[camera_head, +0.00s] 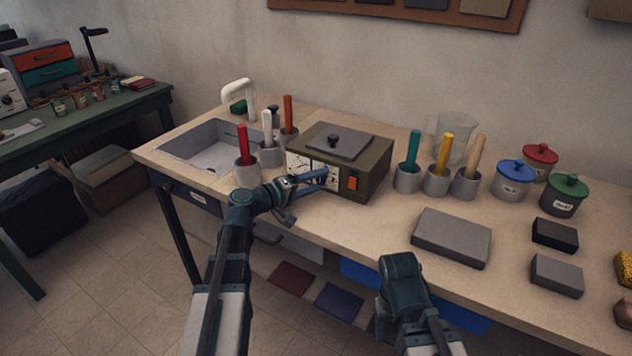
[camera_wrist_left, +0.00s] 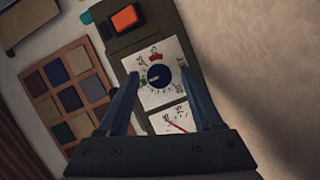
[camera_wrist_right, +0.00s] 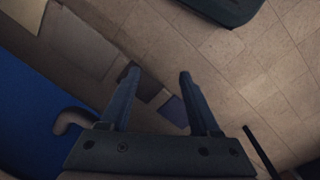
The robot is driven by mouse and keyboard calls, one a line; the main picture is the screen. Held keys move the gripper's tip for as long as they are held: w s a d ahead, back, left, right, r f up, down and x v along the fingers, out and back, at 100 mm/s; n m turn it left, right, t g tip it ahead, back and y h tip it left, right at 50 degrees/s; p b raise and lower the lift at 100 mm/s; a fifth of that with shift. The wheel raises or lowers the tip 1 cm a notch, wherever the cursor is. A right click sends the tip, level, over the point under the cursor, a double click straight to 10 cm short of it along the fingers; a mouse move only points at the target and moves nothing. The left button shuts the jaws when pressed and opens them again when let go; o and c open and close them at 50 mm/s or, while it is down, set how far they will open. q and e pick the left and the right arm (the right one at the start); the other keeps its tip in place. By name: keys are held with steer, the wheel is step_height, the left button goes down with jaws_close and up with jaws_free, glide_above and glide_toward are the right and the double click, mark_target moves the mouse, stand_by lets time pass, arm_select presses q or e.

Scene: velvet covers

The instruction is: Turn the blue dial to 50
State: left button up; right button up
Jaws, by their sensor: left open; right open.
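The blue dial (camera_wrist_left: 158,77) sits on a white marked plate (camera_wrist_left: 146,92) on the front of an olive box (camera_head: 372,170). In the left wrist view a light pointer mark shows on the dial, but the scale numbers are too small to read. My left gripper (camera_head: 324,180) is in front of the box's face. Its open fingers (camera_wrist_left: 163,95) stand on both sides of the dial, with no clear contact. In the head view the gripper hides the dial. My right gripper is open and empty in the right wrist view (camera_wrist_right: 157,85), facing the floor.
The box has an orange switch (camera_head: 352,184) and a second plate with a red needle (camera_wrist_left: 176,120). Cups with coloured handles (camera_head: 408,178) stand close on both sides. A grey block (camera_head: 451,237) lies to the right. A sink (camera_head: 205,148) is at the left.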

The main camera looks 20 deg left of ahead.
arm_select(q)
steer(key=p+v, duration=0.1)
steer(key=v, duration=1.2)
steer(key=shift+s+a+p, duration=0.25)
steer(key=shift+p, duration=0.1)
